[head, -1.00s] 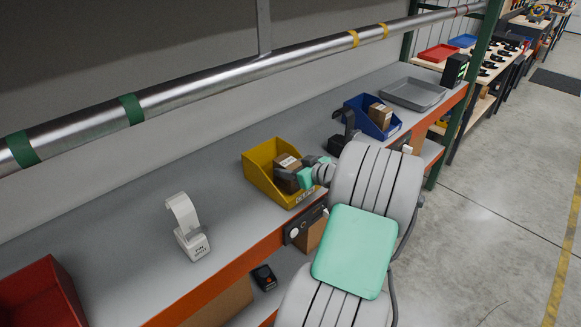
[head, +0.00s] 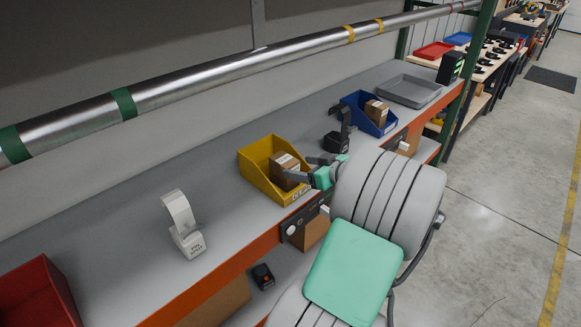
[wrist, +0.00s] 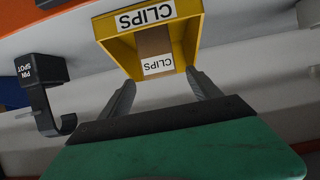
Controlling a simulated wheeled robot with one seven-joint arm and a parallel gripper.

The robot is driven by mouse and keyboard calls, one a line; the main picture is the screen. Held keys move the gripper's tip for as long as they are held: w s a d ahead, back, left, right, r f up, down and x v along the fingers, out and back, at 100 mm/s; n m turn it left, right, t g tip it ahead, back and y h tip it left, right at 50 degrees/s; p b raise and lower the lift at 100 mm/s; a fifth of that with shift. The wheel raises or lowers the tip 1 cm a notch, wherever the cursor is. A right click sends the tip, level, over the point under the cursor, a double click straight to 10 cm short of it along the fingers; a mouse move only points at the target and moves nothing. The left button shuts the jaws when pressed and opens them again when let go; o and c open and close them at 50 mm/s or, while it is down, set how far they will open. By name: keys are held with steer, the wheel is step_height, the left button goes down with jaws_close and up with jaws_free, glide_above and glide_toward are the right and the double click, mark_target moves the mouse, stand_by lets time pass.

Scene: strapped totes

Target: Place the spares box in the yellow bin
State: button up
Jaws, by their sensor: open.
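The yellow bin (head: 262,183) stands on the grey shelf, and its front label reads CLIPS in the wrist view (wrist: 145,17). A brown box (head: 286,165) sits inside it; in the wrist view the label on this box (wrist: 153,42) also reads CLIPS, upside down. I see no label reading spares. Another brown box (head: 377,112) is in the blue bin (head: 369,125); its label is too small to read. My gripper (head: 307,168) is open and empty at the right side of the yellow bin, its fingers apart from the box in the wrist view (wrist: 165,88).
A black hooked stand (head: 337,142) is right behind my gripper; it reads PIN SPOT in the wrist view (wrist: 42,100). A white hooked stand (head: 187,238) is left of the bin. A metal pipe (head: 220,76) runs above.

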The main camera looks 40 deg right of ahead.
steer(key=shift+v, duration=2.35)
